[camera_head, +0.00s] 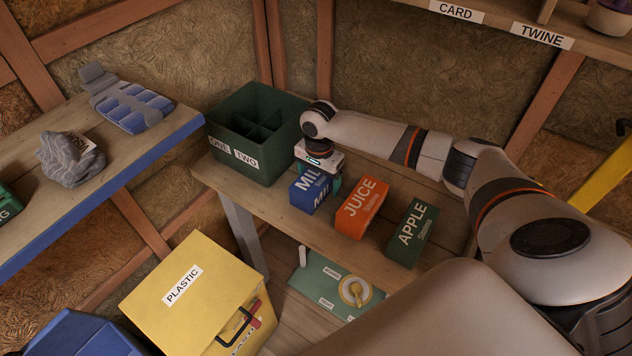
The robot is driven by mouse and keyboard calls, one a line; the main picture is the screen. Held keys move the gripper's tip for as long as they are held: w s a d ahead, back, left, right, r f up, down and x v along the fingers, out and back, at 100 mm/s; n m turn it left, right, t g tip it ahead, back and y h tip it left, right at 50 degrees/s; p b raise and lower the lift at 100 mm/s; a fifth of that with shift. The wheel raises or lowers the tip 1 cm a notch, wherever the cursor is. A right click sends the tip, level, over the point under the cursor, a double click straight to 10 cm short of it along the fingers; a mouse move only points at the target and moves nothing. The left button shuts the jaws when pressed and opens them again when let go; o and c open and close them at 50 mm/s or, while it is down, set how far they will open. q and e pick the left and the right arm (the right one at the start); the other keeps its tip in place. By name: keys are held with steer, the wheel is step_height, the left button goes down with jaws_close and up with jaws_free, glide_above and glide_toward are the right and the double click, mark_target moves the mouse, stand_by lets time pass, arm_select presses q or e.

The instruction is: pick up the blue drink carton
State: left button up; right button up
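The blue drink carton (304,193) is on the wooden shelf in the head view, at the left of a row of cartons. Its visible lettering reads "MIL"; the rest is covered. My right arm reaches in from the right, and my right gripper (320,168) is directly over the carton, pointing down. My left gripper is not in view.
A dark green divided crate (240,150) stands close on the left. A yellow plastic bin (190,290) is below. A blue-edged shelf (120,170) is at left.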

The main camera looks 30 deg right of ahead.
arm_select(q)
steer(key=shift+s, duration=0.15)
arm_select(e)
steer(key=shift+c, duration=0.4)
steer(key=c, duration=0.3)
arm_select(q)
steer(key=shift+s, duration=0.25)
arm_select(e)
steer(key=c, duration=0.7)
steer(key=shift+o, duration=0.2)
steer(key=shift+r, duration=0.1)
